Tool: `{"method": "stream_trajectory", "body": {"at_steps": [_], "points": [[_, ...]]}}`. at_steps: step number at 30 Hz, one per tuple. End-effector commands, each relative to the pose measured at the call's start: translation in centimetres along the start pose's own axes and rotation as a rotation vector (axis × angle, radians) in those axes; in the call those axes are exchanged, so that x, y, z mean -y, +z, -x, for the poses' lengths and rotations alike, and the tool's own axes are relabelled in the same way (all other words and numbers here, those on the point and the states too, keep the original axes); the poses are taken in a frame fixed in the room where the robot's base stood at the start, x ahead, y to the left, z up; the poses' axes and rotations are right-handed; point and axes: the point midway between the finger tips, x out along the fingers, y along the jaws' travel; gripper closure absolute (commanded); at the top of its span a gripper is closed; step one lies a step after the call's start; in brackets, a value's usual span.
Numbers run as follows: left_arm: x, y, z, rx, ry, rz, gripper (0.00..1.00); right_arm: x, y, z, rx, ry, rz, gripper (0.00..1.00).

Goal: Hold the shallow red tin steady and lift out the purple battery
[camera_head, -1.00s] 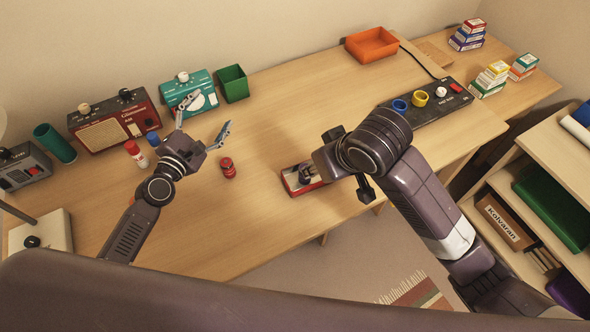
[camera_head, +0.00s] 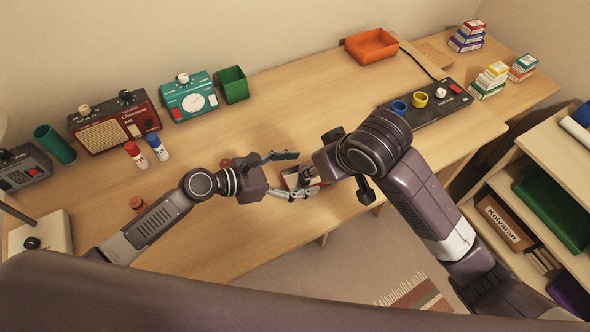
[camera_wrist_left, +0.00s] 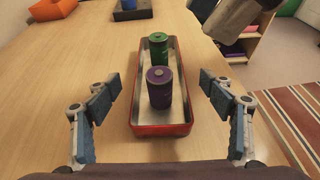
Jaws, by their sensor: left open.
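The shallow red tin (camera_wrist_left: 163,129) lies on the desk in the left wrist view, long side pointing away. The purple battery (camera_wrist_left: 159,88) stands upright in its near part, with a green battery (camera_wrist_left: 157,50) behind it. In the head view the tin (camera_head: 290,178) is partly hidden between my two arms. My left gripper (camera_head: 302,173) is open, its fingers apart on either side of the tin's near half, not touching it in the left wrist view (camera_wrist_left: 160,88). My right gripper (camera_head: 322,166) is beside the tin; its fingers cannot be made out.
Two white-bodied sticks (camera_head: 137,154) and an orange-red can (camera_head: 136,203) stand left of my left arm. A red radio (camera_head: 115,120), teal clock radio (camera_head: 188,97) and green box (camera_head: 233,85) line the back. A black panel (camera_head: 428,103) lies right. The desk middle is clear.

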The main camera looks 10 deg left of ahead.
Motion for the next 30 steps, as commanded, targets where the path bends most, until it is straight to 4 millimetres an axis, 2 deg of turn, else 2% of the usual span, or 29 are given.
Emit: {"method": "stream_trajectory", "body": {"at_steps": [6, 12, 23, 30], "points": [[0.0, 0.2, -3.6, 0.003, 0.000, 0.000, 0.25, 0.0, 0.0, 0.0, 0.000, 0.000, 0.000, 0.71], [-0.1, 0.1, -5.7, 0.002, 0.002, -0.001, 0.25, 0.0, 0.0, 0.0, 0.000, 0.000, 0.000, 0.71], [-0.1, 0.1, -6.2, 0.001, 0.002, -0.001, 0.25, 0.0, 0.0, 0.0, 0.000, 0.000, 0.000, 0.71], [-0.1, 0.1, -6.2, 0.001, 0.002, -0.001, 0.51, 0.0, 0.0, 0.0, 0.000, 0.000, 0.000, 0.71]]}}
